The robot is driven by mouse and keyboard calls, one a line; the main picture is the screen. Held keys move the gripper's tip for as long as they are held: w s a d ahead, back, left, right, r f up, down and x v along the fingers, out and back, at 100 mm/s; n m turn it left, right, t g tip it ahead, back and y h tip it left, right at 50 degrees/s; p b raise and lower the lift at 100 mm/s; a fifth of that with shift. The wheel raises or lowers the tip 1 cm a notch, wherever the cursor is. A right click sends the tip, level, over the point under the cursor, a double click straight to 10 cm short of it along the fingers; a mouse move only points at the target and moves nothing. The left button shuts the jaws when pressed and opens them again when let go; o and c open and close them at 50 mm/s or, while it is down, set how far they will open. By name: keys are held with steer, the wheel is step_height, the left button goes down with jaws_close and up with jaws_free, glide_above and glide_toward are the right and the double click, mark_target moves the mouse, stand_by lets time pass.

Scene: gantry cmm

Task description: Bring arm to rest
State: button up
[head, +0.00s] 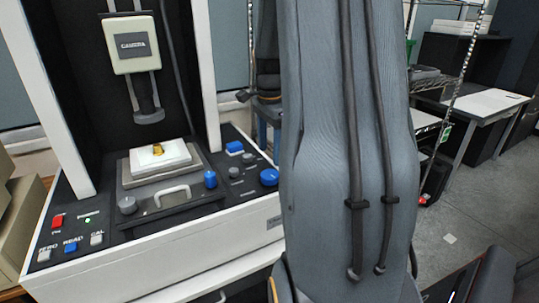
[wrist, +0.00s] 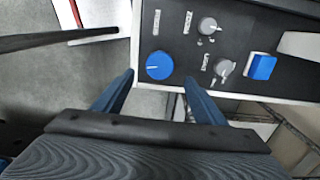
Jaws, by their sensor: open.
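My gripper (wrist: 160,88) shows in the wrist view with its two blue fingers spread apart and nothing between them. It hangs over the front edge of the machine's black control panel (wrist: 290,18), near a round blue knob (wrist: 159,66). I cannot tell its exact height above the panel. In the head view my arm's large grey link fills the middle, and the gripper is not visible there. The gantry measuring machine (head: 110,262) stands at the left, with a small gold part (head: 158,149) on a white block (head: 160,160) under the camera head (head: 131,45).
The panel carries a red button (head: 57,221), blue and grey knobs, and a drawer-like handle (head: 172,193) below the stage. A white table (head: 485,103) and wire shelving stand at the back right. Grey floor (head: 455,215) is open at the right.

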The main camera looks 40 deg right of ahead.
stand_by(0.4)
steer(key=s+a+f+n, duration=0.2)
steer(key=s+a+n, duration=0.1)
steer(key=a+n, duration=0.4)
steer(key=s+a+f+n+t, duration=0.1)
steer(key=s+a+f+n, duration=0.1)
steer(key=a+n, duration=0.5)
steer(key=s+a+f+n, duration=0.2)
steer(key=s+a+n, duration=0.2)
steer(key=a, duration=1.1)
steer(key=n, duration=0.3)
steer(key=shift+f, duration=0.1)
stand_by(1.0)
